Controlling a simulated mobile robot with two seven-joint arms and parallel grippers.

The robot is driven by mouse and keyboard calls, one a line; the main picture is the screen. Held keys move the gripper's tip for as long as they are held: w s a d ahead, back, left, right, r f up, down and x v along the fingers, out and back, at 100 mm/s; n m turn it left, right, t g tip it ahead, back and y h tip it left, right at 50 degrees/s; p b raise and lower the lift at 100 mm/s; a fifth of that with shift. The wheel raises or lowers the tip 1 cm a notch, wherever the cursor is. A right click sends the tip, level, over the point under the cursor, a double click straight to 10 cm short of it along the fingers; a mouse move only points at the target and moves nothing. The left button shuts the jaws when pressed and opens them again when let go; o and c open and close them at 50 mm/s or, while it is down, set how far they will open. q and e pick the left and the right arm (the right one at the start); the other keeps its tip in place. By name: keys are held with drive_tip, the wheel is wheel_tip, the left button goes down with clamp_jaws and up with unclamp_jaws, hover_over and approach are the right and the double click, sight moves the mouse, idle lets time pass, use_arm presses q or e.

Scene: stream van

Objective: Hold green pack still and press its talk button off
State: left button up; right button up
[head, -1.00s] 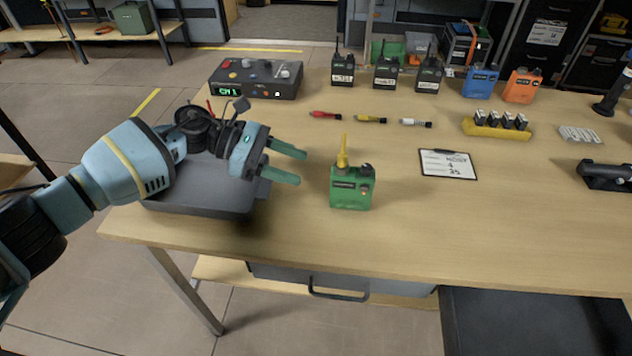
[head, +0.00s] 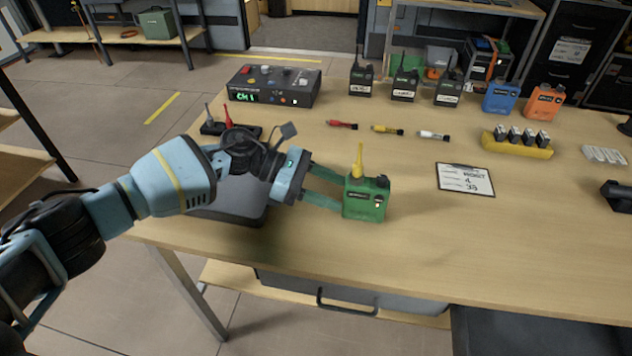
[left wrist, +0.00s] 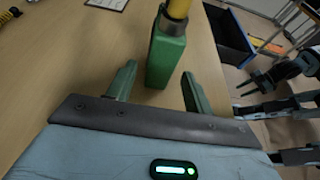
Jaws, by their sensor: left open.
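The green pack (head: 364,203) stands upright on the wooden table, with a yellow antenna (head: 359,160) and a dark knob on top. A small light-coloured spot, perhaps its button (head: 377,203), shows on its front at the right. In the left wrist view the green pack (left wrist: 165,58) stands ahead, between the lines of the two fingers. My left gripper (head: 341,192) is open, with its green fingertips at the pack's left side. The wrist view also shows the left gripper (left wrist: 158,88) open; I cannot tell whether it touches the pack. My right gripper (left wrist: 262,82) seems to show at the wrist view's right, its jaws unclear.
A clipboard (head: 465,180) lies right of the pack. Red, yellow and white markers (head: 387,129) lie behind it. A control box (head: 273,87), black radios (head: 405,86), a blue pack (head: 501,97) and an orange pack (head: 546,101) stand farther back. A grey tray (head: 235,208) lies under my left arm.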

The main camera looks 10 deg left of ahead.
sight(353, 199)
use_arm(q)
drive_tip(key=b+x, duration=0.1)
drive_tip(key=x, duration=0.2)
drive_tip(key=shift+d+f, duration=0.2)
drive_tip(key=shift+d, duration=0.05)
drive_tip(key=shift+d+f, duration=0.15)
drive_tip(key=shift+d, duration=0.55)
use_arm(e)
drive_tip(key=shift+w+f, duration=0.45)
use_arm(q)
drive_tip(key=c, duration=0.9)
use_arm(e)
drive_tip(key=shift+s+d+f, duration=0.1)
drive_tip(key=shift+s+f, duration=0.05)
drive_tip(key=shift+s, duration=0.2)
clamp_jaws()
